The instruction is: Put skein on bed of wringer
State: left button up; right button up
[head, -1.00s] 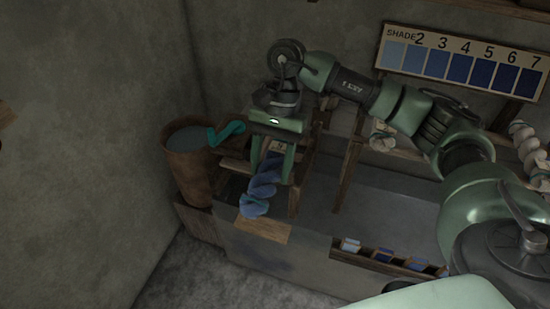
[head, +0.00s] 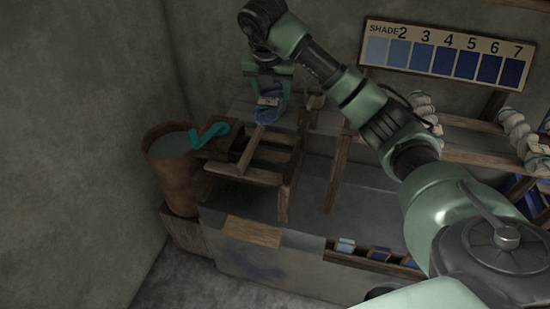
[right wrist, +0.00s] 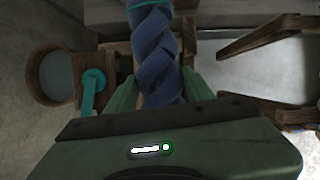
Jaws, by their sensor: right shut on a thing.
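A twisted blue skein (head: 270,108) hangs from my right gripper (head: 268,88), which is shut on it. The skein also fills the upper middle of the right wrist view (right wrist: 153,50), between the green fingers. The wooden wringer (head: 262,177) with a teal crank (head: 209,134) stands below the gripper in the head view. The skein appears raised over its far end; I cannot tell the exact gap or whether it touches. The crank also shows in the right wrist view (right wrist: 92,88), left of the skein. My left gripper is not in view.
A brown bucket (head: 172,170) of liquid stands left of the wringer, near the wall. A grey vat (head: 275,262) with a strip of blue samples (head: 378,256) lies below. A rack with pale skeins (head: 424,106) and a shade board (head: 445,54) are at right.

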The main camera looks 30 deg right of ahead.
aim_at(276, 154)
jog(key=shift+w+d+f+m, duration=0.1)
jog(key=shift+d+f+m, duration=0.15)
jog(key=shift+m, duration=0.25)
jog(key=shift+g, duration=0.3)
notch_tip(276, 154, down, 19)
jog(key=shift+d+f, duration=0.15)
jog(key=shift+f, duration=0.05)
jog(key=o, duration=1.5)
jog(key=v, duration=1.2)
jog(key=shift+b, duration=0.3)
